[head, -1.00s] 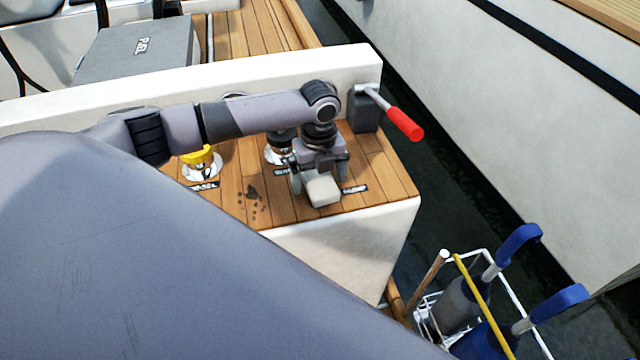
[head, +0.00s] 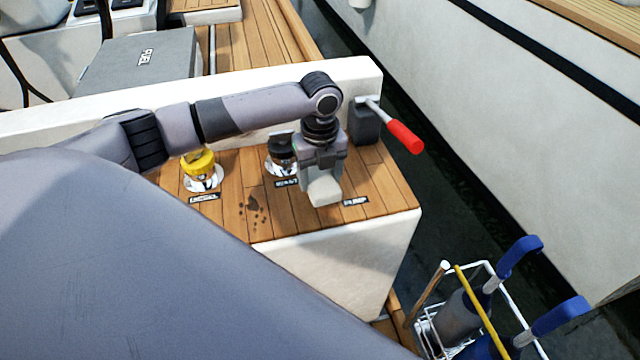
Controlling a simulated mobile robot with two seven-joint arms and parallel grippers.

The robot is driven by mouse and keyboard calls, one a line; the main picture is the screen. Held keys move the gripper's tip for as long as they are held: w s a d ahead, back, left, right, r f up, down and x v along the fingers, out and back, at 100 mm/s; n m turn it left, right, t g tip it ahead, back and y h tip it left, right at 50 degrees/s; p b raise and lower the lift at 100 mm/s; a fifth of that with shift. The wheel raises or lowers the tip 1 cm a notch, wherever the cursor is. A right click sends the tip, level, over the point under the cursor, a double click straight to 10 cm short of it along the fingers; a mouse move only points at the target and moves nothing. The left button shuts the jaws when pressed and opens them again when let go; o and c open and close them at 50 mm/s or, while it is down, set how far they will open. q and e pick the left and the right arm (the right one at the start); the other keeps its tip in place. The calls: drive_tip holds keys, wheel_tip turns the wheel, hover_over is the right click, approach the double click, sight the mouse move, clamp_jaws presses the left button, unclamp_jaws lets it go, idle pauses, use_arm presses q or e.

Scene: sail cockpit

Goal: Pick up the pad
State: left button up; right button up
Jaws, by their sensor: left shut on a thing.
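The pad (head: 325,191) is a small pale block at the right part of the wooden seat top. My left gripper (head: 323,176) points down over it and is shut on it. The pad's upper part is hidden between the fingers. I cannot tell whether its underside touches the wood. My right gripper is not in view.
A yellow-capped fitting (head: 200,165) and a black-capped fitting (head: 281,150) stand left of the gripper. Dark stains (head: 254,204) mark the wood. A red-handled lever (head: 402,136) sticks out at right. A white wire basket (head: 440,325) with blue-handled tools hangs at lower right.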

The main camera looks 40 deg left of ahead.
sight(320, 178)
use_arm(q)
wheel_tip(320, 178, up, 16)
drive_tip(key=shift+p, duration=0.4)
drive_tip(key=shift+o, duration=0.5)
